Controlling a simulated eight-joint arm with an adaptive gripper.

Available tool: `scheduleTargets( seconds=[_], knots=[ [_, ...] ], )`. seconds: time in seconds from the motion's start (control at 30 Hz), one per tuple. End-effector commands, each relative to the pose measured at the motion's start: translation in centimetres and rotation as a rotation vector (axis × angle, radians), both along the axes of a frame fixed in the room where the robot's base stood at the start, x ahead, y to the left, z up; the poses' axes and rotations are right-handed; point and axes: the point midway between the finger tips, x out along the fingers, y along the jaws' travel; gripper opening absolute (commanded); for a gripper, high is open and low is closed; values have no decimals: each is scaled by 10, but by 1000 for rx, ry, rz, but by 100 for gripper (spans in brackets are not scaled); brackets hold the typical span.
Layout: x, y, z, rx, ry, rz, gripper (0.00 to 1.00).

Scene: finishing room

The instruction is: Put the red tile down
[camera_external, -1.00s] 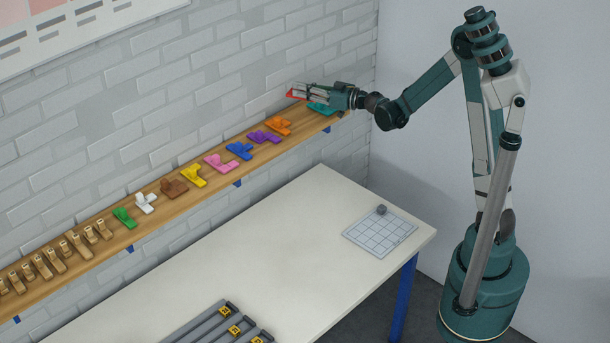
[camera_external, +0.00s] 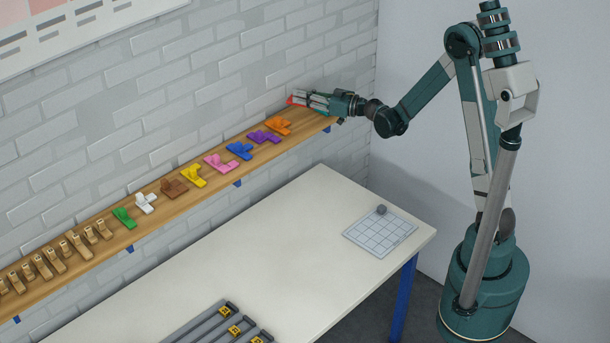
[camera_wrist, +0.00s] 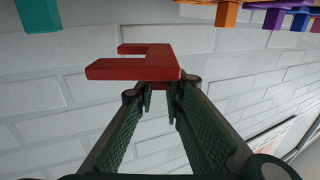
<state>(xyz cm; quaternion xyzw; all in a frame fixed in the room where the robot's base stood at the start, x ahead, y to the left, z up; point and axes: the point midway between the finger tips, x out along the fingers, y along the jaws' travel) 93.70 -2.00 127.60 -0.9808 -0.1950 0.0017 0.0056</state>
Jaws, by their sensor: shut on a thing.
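My gripper (camera_external: 306,100) is at the far right end of the wall shelf (camera_external: 205,172), with its fingers pointing left. It is shut on the red tile, of which a small red part (camera_external: 291,101) shows at the fingertips. In the wrist view the red tile (camera_wrist: 135,66) is a U-like shape, gripped at its right part between the two fingertips (camera_wrist: 160,90). A teal tile (camera_wrist: 38,12) shows at the upper left of the wrist view, apart from the red tile. I cannot tell whether the red tile touches the shelf.
An orange tile (camera_external: 278,126), a purple tile (camera_external: 263,137), a blue tile (camera_external: 240,150) and several others line the shelf, with wooden pieces at its left. The brick wall is close behind. Below, a white table (camera_external: 290,240) holds a gridded board (camera_external: 372,238) and grey clamps (camera_external: 205,325).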

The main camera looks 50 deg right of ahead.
Motion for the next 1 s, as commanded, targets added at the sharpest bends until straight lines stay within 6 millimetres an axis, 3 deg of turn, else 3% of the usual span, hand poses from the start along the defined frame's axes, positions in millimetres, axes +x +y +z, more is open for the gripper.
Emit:
scheduleTargets(
  seconds=[0.23,0.77,1.0],
  knots=[
    [0,0,-23,0,0,0,0],
    [0,0,-29,0,0,0,0],
    [0,0,-47,0,0,0,0]
  ],
)
